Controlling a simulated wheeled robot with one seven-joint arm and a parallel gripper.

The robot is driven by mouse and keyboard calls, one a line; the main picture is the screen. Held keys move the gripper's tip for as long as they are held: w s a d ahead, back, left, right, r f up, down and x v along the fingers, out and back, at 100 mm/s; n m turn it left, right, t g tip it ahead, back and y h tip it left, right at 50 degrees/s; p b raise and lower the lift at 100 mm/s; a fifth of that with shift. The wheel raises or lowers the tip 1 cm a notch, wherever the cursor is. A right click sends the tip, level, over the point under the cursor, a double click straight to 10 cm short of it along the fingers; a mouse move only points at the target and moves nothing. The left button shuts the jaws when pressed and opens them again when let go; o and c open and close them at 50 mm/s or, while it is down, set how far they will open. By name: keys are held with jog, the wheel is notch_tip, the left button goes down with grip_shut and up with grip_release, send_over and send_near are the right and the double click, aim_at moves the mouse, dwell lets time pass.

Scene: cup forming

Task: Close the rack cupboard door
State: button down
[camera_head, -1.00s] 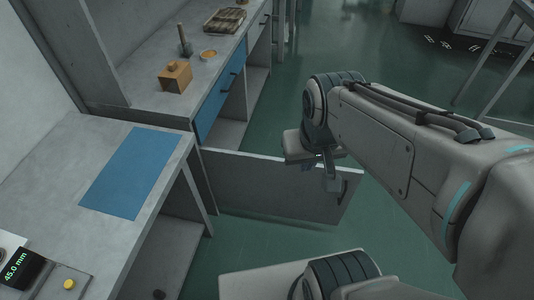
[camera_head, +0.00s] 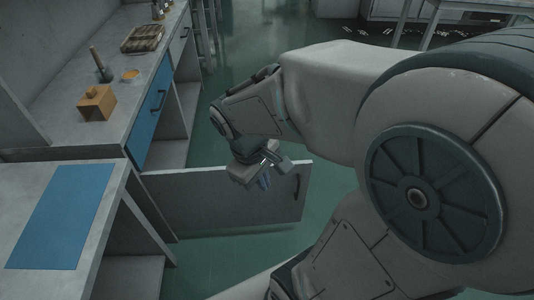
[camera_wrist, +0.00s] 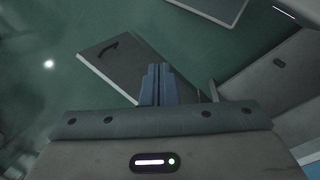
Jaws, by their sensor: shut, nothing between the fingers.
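The grey cupboard door (camera_head: 220,200) stands wide open in the head view, sticking out to the right from the cupboard under the counter. Its dark handle (camera_head: 297,188) is near its free end. The door also shows in the wrist view (camera_wrist: 125,65), with its handle (camera_wrist: 103,50) at the upper left. My gripper (camera_head: 266,178) is at the door's upper edge, toward its free half. In the wrist view its two blue fingers (camera_wrist: 158,70) are together and empty, overlapping the door. I cannot tell whether they touch it.
A table with a blue mat (camera_head: 60,215) stands at the left. Green floor lies beyond the door.

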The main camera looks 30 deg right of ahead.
jog(key=w+d+f+n+t+h+b, duration=0.1)
jog(key=w+d+f+n+h+b, duration=0.35)
jog(key=f+n, duration=0.75)
jog(key=w+d+f+n+t+h+b, duration=0.2)
jog(key=f+n+h+b, duration=0.4)
jog(key=f+n+b, duration=0.6)
jog(key=w+d+f+n+t+h+b, duration=0.1)
jog(key=w+d+f+n+h+b, duration=0.3)
jog(key=f+n, duration=0.85)
jog(key=w+d+f+m+b, duration=0.2)
jog(key=w+d, duration=0.3)
jog(key=d, duration=0.5)
jog(key=shift+w+d+f+m+h+b, duration=0.2)
jog(key=shift+m+h+b, duration=0.25)
jog(key=shift+b, duration=0.35)
